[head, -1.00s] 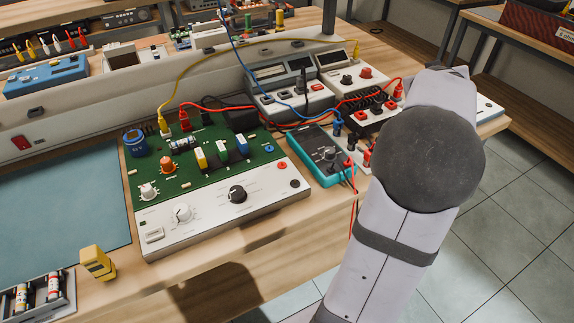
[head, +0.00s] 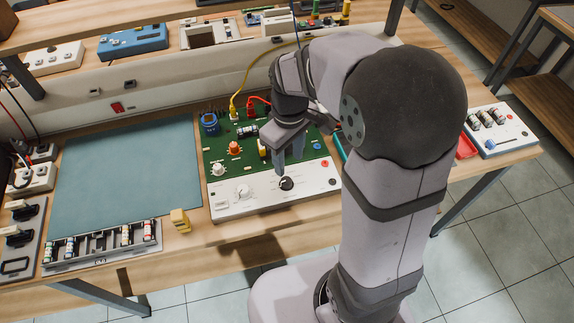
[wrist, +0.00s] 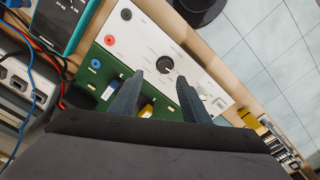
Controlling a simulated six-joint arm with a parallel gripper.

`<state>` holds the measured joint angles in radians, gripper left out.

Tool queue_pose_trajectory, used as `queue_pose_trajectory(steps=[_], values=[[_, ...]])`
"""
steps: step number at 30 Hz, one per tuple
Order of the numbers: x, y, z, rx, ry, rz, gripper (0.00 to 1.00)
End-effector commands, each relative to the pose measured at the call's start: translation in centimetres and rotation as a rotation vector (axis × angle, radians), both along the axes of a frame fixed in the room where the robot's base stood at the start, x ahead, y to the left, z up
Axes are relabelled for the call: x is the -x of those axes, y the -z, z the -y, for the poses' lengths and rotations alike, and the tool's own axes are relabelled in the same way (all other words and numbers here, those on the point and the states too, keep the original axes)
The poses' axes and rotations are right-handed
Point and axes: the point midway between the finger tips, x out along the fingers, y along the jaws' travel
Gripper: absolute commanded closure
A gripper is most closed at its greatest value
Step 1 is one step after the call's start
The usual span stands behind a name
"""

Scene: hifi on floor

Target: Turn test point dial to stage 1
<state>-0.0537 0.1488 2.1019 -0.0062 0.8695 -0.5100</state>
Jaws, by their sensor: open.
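A green circuit board with a white front panel (head: 262,201) stands on the bench. I cannot read which is labelled test point. My gripper (head: 288,166) is above the board, fingers pointing down just behind the black dial. In the wrist view my gripper (wrist: 160,79) is open and empty. The black dial (wrist: 165,64) shows beyond the gap between the fingertips, apparently untouched. The white dial is mostly hidden by the right finger there.
An orange knob (head: 234,148) and tall components stand on the green board close to the fingers. A teal multimeter (wrist: 66,22) and cables lie beside it. A yellow block (head: 180,220) and a battery tray (head: 103,243) are at left. The blue mat (head: 130,170) is clear.

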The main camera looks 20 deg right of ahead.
Motion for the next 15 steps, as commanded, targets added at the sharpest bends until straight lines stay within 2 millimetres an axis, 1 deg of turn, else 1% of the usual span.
queue_pose_trajectory(steps=[1, 3, 8, 11, 15], values=[[0.5, -0.3, -0.5, -0.002, -0.016, -0.013, 0.57], [0.8, -0.3, -0.8, -0.004, -0.027, -0.025, 0.57], [0.8, 0.0, -0.8, -0.004, -0.024, -0.025, 0.57], [0.8, 0.6, -0.7, -0.003, -0.023, -0.026, 0.57], [0.8, 2.1, -0.7, -0.003, -0.023, -0.027, 0.57]])
